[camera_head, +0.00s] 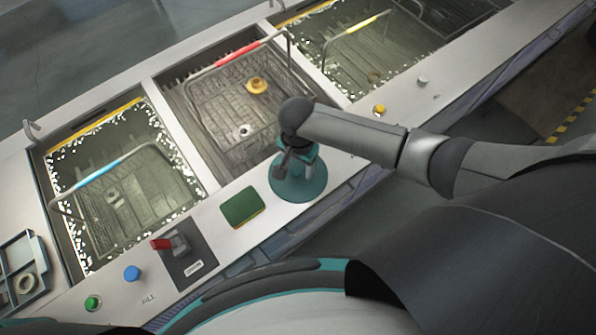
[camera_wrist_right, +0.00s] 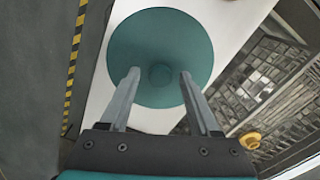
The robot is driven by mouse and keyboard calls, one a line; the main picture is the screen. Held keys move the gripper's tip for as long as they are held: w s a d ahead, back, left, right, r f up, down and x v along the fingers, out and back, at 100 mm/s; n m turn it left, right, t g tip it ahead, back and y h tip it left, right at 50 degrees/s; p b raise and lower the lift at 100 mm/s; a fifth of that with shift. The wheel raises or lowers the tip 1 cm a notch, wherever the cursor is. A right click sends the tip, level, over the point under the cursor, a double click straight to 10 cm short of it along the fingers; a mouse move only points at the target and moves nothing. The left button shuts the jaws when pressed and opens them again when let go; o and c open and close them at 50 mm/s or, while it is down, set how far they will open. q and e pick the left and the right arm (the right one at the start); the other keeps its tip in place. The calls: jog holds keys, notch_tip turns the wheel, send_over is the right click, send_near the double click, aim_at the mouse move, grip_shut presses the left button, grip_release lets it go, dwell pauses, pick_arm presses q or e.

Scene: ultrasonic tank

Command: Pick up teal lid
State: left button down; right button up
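The teal lid (camera_head: 308,187) is a round disc lying flat on the pale counter, at the front edge of the middle tank. It also shows in the right wrist view (camera_wrist_right: 160,30), with a round knob (camera_wrist_right: 160,75) near its middle. My right gripper (camera_wrist_right: 159,76) is open above the lid, its fingertips on either side of the knob with a small gap at each side. In the head view my right gripper (camera_head: 286,163) hangs over the lid and hides part of it. My left gripper is not in view.
A green sponge (camera_head: 242,207) lies just left of the lid. A red-handled switch (camera_head: 170,243) and a blue button (camera_head: 132,273) are further left. The middle tank holds a basket with a red handle (camera_head: 237,54) and a yellow piece (camera_head: 257,86). A yellow button (camera_head: 379,110) is to the right.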

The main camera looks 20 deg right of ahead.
grip_shut()
jog(key=shift+r, duration=0.1)
dwell(0.5)
